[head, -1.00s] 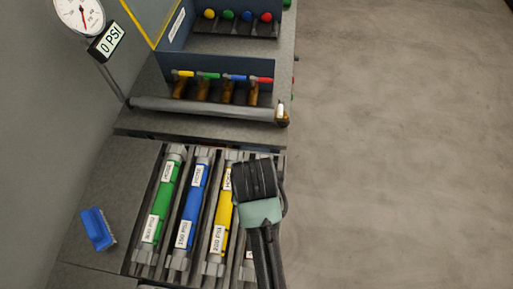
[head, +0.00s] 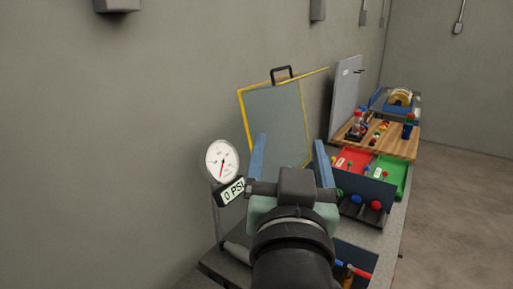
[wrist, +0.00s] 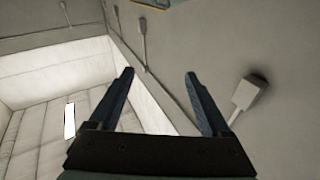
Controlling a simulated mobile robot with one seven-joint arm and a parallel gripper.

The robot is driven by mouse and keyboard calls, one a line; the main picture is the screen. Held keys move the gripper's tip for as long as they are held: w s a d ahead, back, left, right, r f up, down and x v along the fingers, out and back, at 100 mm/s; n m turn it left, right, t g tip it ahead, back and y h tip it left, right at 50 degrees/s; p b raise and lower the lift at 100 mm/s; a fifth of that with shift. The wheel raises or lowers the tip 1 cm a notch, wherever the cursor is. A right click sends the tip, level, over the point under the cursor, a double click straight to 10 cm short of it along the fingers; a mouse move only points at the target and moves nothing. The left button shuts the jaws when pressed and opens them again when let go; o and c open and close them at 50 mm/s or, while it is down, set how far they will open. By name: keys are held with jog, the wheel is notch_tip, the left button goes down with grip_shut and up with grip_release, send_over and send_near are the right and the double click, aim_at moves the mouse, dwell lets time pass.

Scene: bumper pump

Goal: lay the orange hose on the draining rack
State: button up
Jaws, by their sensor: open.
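My gripper (head: 290,150) is raised in the middle of the head view, its two blue fingers apart and nothing between them. In the wrist view my gripper (wrist: 160,74) is also open and empty, facing up toward the wall and ceiling. No orange hose can be made out in either current view. No draining rack can be made out either. My gripper and wrist hide part of the bench below them.
A round gauge (head: 222,162) with a 0 PSI display (head: 233,192) stands left of my gripper. Behind is a yellow-framed panel (head: 275,120). To the right are a red tray (head: 352,163), a green tray (head: 391,176) and a wooden board (head: 396,143). Open floor (head: 450,220) lies right of the bench.

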jog(key=s+a+r+n+t+y, duration=0.1)
jog(key=s+r+t, duration=0.3)
jog(key=r, duration=0.5)
jog(key=s+a+r+n+t, duration=0.1)
jog(key=s+a+r+t, duration=0.2)
jog(key=s+r, duration=0.4)
notch_tip(320, 180, up, 2)
jog(key=shift+s+a+r+t+y, duration=0.15)
jog(key=shift+r+t+y, duration=0.1)
jog(key=shift+t+y, duration=0.15)
jog(key=shift+f, duration=0.25)
